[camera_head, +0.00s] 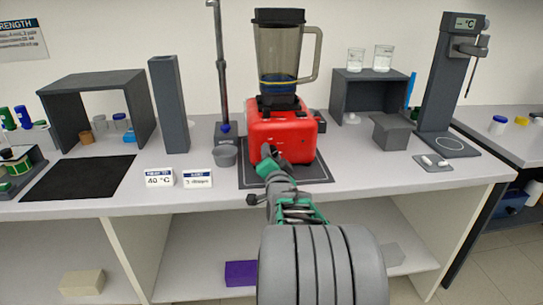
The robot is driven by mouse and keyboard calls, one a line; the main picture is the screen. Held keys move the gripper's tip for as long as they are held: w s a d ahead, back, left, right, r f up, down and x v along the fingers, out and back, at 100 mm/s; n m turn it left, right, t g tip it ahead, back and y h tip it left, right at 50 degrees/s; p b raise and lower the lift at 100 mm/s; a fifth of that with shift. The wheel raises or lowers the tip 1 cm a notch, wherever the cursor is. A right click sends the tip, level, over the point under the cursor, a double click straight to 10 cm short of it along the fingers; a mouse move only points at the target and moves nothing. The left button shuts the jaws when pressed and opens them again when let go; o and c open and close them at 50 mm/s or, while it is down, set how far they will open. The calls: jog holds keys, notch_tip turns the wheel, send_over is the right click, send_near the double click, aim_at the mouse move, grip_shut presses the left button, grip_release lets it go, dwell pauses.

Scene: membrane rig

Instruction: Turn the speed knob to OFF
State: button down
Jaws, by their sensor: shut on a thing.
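A blender with a red base (297,126) and a clear jug (280,55) with a dark lid stands on a dark mat (318,173) on the bench. My gripper (267,155) is at the front of the red base, left of its middle, and is shut. The speed knob is hidden behind my gripper, so its setting cannot be read. My arm reaches in from the bottom of the picture.
Two small label cards (198,179) stand on the bench left of the mat. A grey cup (225,155) and a stand with a tall pole (221,70) are close left of the blender. A grey box (391,132) is to the right. The bench front between is clear.

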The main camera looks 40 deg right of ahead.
jog(key=shift+f+b, duration=0.15)
jog(key=shift+b, duration=0.15)
jog(key=shift+f+n+b, duration=0.15)
jog(key=shift+n+b, duration=0.75)
jog(key=shift+b, duration=0.25)
jog(key=n+b, duration=0.3)
jog(key=b, duration=0.1)
jog(key=shift+f+b, duration=0.1)
jog(key=shift+b, duration=0.3)
jog(key=n+b, duration=0.5)
jog(key=shift+b, duration=0.35)
jog(key=shift+r+n+b, duration=0.25)
jog(key=shift+n+b, duration=0.6)
jog(key=shift+n, duration=0.25)
jog(key=c, duration=0.9)
grip_release()
jog(key=shift+r, duration=0.1)
jog(key=shift+s, duration=0.1)
